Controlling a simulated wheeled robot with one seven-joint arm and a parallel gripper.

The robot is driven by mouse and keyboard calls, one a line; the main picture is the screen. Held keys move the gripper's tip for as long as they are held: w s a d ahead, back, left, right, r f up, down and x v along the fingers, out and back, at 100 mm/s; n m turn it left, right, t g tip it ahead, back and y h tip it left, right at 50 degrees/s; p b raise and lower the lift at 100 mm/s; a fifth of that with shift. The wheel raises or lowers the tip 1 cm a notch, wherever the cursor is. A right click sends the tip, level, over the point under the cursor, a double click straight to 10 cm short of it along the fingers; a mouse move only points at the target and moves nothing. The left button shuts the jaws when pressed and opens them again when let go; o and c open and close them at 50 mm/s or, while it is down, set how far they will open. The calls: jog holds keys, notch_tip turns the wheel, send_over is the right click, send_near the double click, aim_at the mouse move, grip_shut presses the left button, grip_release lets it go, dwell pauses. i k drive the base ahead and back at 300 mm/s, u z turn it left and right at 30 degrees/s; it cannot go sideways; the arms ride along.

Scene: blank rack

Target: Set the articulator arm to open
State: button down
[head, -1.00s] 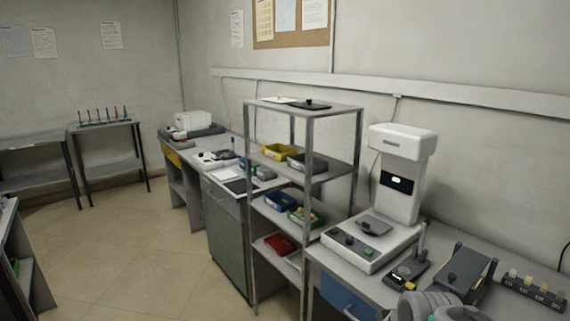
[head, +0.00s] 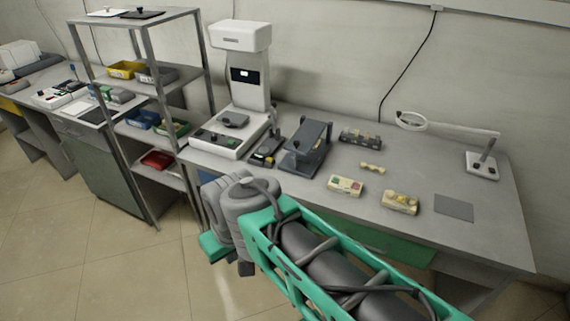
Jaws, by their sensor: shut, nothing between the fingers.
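The likely articulator (head: 306,150) is a dark grey device with a base, upright parts and a sloping upper plate. It stands on the grey bench in the head view, right of the white machine. I cannot tell for sure whether its upper arm is raised or lowered. My arm crosses the lower middle of the view, in front of the bench and below the articulator. My gripper does not show clearly; only grey and green arm links are visible.
A white machine (head: 240,85) and a small dark stand (head: 266,150) are left of the articulator. A block rack (head: 360,138), two small boxes, a grey mat (head: 454,208) and a magnifier lamp (head: 481,163) are to its right. A metal shelf (head: 150,90) stands farther left.

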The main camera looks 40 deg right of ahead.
aim_at(305, 138)
jog(key=u, duration=0.65)
jog(key=i, duration=0.5)
